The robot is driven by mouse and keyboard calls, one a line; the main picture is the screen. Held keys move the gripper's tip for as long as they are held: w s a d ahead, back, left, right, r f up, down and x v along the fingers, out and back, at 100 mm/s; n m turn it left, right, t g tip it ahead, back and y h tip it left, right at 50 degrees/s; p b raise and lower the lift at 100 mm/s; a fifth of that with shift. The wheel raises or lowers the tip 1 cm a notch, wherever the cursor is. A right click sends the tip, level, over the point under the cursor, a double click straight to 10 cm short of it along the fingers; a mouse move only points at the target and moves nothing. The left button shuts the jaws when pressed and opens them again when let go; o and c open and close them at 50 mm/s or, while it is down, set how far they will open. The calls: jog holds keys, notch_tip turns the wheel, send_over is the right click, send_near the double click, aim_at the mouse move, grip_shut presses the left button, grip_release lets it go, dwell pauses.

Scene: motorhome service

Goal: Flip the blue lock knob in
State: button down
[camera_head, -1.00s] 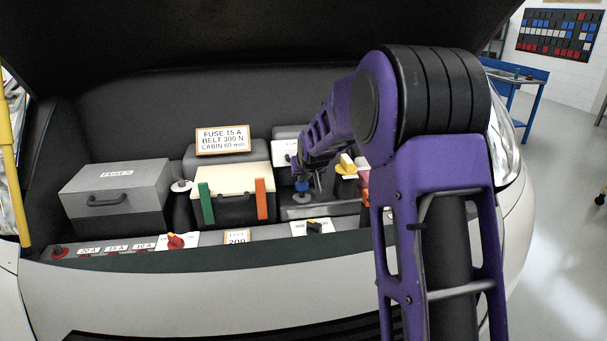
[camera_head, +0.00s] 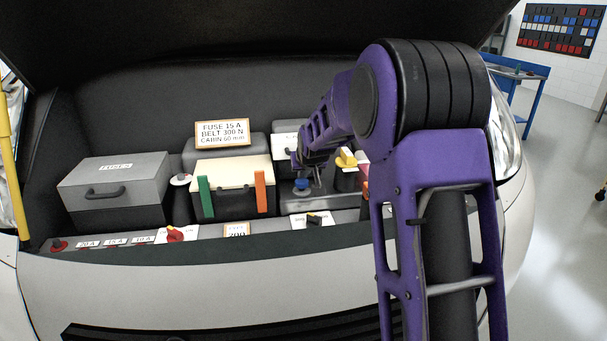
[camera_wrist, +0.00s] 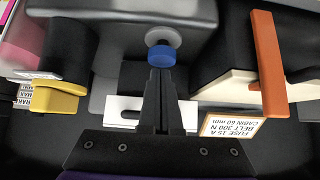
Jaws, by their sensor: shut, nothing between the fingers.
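The blue lock knob (camera_head: 302,184) sits on a grey unit in the middle of the open bay. In the wrist view the knob (camera_wrist: 160,56) is a round blue cap in front of a light grey disc on a dark grey body. My gripper (camera_wrist: 161,72) is shut and empty, its fingertips pointing at the knob and overlapping its near edge in the picture. I cannot tell whether they touch it. In the head view my gripper (camera_head: 299,170) is dark and partly hidden by the purple wrist, just above the knob.
A box with an orange latch (camera_head: 261,192) and green latch (camera_head: 206,197) stands left of the knob. A yellow handle (camera_head: 346,158) is close on the right. A white slotted plate (camera_wrist: 122,112) lies beside my fingers. A red knob (camera_head: 175,234) and black knob (camera_head: 314,220) line the front ledge.

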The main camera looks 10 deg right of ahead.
aim_at(303, 184)
notch_tip(303, 184, up, 3)
jog(key=shift+r+p, duration=0.1)
jog(key=shift+p, duration=0.45)
jog(key=v, duration=1)
